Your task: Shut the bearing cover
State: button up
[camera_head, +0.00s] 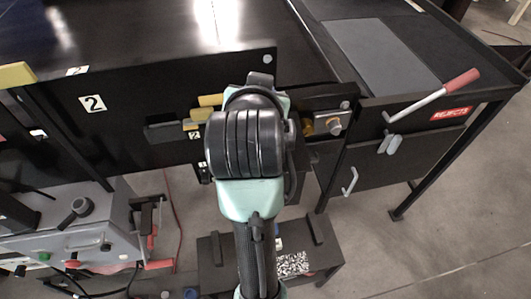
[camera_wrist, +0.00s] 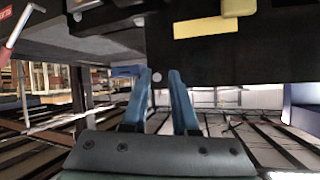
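A metal bracket with a brass-coloured round part and a bolt (camera_head: 327,123) sits on the conveyor's side, just right of my arm in the head view. It may be the bearing housing; I cannot tell which part is its cover or how far open it is. In the wrist view my gripper (camera_wrist: 161,72) shows two blue fingers apart, with nothing visibly held between them. A dark panel with a yellow strip (camera_wrist: 201,27) is beyond and above the fingertips. In the head view my arm hides the gripper and part of the conveyor side.
The black conveyor side panel (camera_head: 135,105) carries a "2" label. A reject bin (camera_head: 425,115) with a red-handled lever (camera_head: 440,93) stands at right. A grey control box (camera_head: 80,225) is lower left, and a low dark stand (camera_head: 315,258) is below.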

jog(key=s+f+m+g+h, duration=0.1)
jog(key=s+f+m+g, duration=0.2)
jog(key=f, duration=0.4)
jog(key=s+f+g+h, duration=0.1)
jog(key=s+f+g, duration=0.3)
jog(key=f+g, duration=0.15)
jog(key=shift+t, duration=0.25)
jog(key=x, duration=0.8)
jog(key=a+p+x, duration=0.1)
jog(key=x, duration=0.3)
jog(key=shift+w+d+f, duration=0.1)
jog(key=shift+w+f, duration=0.15)
jog(key=shift+f, duration=0.1)
grip_shut()
